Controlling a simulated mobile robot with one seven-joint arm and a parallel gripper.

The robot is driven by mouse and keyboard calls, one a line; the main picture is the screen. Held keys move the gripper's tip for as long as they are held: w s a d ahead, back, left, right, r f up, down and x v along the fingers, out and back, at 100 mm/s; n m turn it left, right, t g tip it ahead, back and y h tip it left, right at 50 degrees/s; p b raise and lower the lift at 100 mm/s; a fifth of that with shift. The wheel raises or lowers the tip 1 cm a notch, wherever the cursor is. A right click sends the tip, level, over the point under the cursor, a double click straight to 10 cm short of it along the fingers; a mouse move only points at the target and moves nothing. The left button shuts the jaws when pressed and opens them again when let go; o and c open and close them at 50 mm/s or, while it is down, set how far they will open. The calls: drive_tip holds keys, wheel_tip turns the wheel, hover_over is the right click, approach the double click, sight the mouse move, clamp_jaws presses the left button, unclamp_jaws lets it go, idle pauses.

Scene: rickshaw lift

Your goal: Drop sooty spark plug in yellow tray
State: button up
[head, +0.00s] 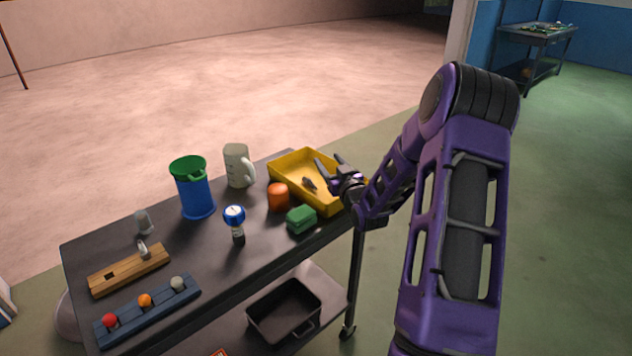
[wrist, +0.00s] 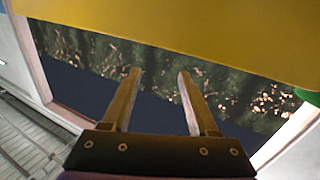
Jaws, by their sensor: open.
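The yellow tray (head: 292,169) stands at the far right end of the dark cart top. A small dark-and-grey piece (head: 309,184), which looks like the spark plug, lies inside it; its soot is too small to make out. My gripper (head: 328,160) is open and empty, with its fingers over or beside the tray's right side in the head view; its exact height is unclear. In the wrist view my gripper's two fingers (wrist: 159,75) are spread apart with nothing between them. A yellow surface (wrist: 180,35), likely the tray, fills the top of that view.
An orange cup (head: 278,197) and a green sponge (head: 301,219) sit close to the tray's near side. A beige mug (head: 238,166), a blue bin with a green lid (head: 194,192) and a blue-topped bottle (head: 236,224) stand farther left. A black bin (head: 284,309) is on the lower shelf.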

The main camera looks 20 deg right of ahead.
drive_tip(key=s, duration=1.4)
drive_tip(key=shift+s+a, duration=0.15)
drive_tip(key=shift+a, duration=0.1)
